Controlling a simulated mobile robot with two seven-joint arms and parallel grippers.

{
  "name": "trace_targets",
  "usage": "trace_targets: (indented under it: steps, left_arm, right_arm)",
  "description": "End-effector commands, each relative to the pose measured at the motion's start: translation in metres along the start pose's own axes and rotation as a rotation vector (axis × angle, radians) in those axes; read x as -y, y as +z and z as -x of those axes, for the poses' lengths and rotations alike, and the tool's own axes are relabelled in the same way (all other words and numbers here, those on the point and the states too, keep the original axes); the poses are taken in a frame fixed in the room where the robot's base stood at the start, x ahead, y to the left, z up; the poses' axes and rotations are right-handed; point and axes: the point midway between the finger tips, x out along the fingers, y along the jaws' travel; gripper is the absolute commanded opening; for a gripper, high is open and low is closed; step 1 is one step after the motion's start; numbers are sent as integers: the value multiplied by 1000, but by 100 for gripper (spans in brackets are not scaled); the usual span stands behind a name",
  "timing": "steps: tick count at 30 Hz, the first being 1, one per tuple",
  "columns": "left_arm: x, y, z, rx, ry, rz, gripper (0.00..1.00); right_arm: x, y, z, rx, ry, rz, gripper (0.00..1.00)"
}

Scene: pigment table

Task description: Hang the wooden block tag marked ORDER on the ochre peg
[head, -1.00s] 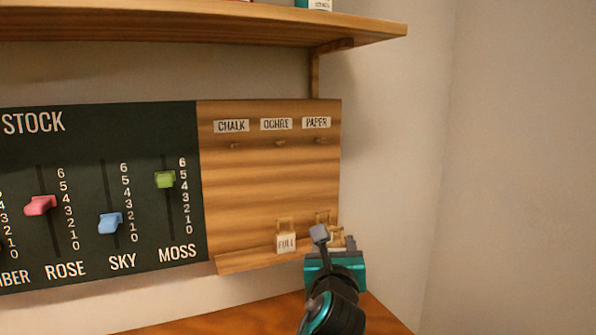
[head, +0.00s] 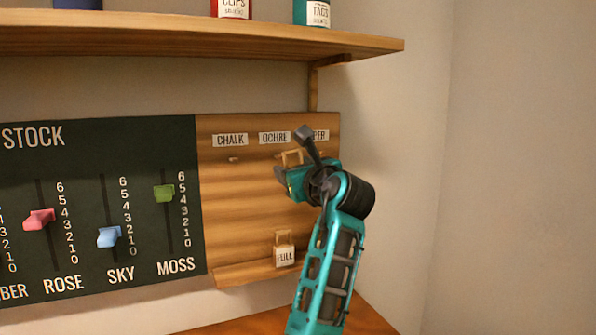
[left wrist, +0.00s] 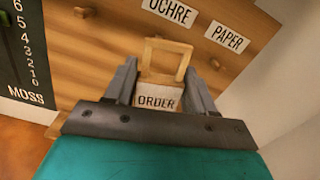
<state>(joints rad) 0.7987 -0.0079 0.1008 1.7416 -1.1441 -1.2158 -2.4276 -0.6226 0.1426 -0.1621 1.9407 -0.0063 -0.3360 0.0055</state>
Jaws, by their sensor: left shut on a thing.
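The ORDER tag (left wrist: 158,97) is a pale wooden block with a square wooden loop (left wrist: 168,55) on top. My left gripper (left wrist: 160,85) is shut on the block, with one finger on each side. In the head view the loop (head: 291,157) shows just below the OCHRE label (head: 274,138), in front of the board. The OCHRE label also shows in the left wrist view (left wrist: 170,12). The ochre peg is not clearly seen near the loop's top, and I cannot tell whether the loop is around it. My right gripper is not in view.
The chalk peg (head: 233,159) is bare at the left; the paper peg (left wrist: 215,63) is right of the loop. A FULL tag (head: 285,255) stands on the lower ledge (head: 240,274). A shelf (head: 200,38) juts out above. The stock board (head: 95,240) is at the left.

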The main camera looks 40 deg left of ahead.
Motion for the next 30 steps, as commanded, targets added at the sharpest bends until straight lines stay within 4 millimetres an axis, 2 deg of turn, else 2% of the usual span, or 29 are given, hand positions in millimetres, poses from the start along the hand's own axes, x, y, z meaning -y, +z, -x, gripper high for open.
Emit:
trace_targets:
  steps: [30]
  left_arm:
    - [-2,-6,-62,2,0,0,26]
  right_arm:
    - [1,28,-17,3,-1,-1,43]
